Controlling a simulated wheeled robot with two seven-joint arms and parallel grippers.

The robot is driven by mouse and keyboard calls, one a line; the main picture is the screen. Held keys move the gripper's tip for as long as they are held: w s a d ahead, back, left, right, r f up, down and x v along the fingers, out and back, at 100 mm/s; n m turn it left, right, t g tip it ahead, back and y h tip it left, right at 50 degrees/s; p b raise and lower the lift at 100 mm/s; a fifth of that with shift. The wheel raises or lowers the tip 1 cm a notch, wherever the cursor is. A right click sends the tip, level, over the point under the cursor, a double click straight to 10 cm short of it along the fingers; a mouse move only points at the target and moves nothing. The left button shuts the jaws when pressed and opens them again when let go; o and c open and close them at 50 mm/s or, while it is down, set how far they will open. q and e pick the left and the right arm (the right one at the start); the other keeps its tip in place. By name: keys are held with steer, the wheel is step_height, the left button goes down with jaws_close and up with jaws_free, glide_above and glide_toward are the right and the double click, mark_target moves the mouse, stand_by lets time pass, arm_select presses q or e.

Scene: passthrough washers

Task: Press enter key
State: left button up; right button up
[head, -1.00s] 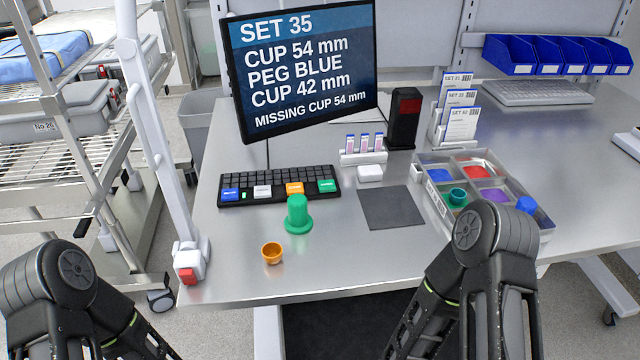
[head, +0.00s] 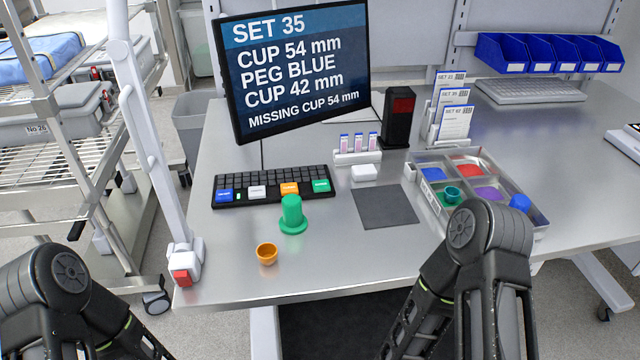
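A black keyboard (head: 262,181) lies on the left part of the steel table. Along its front edge are large coloured keys: a blue key (head: 224,195), a white key (head: 257,191), an orange key (head: 289,188) and a green key (head: 321,185). Their labels are too small to read, so I cannot tell which is enter. The monitor (head: 297,70) behind reads SET 35, CUP 54 mm, PEG BLUE, CUP 42 mm, MISSING CUP 54 mm. My arms show at the lower left and lower right. Both grippers are outside the view, and nothing touches the keyboard.
A green flanged peg (head: 292,214) stands just in front of the keyboard, with an orange cup (head: 266,254) nearer me. A grey mat (head: 386,208) and a compartment tray (head: 538,219) lie to the right. A white post with a red switch (head: 181,277) stands at the left edge.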

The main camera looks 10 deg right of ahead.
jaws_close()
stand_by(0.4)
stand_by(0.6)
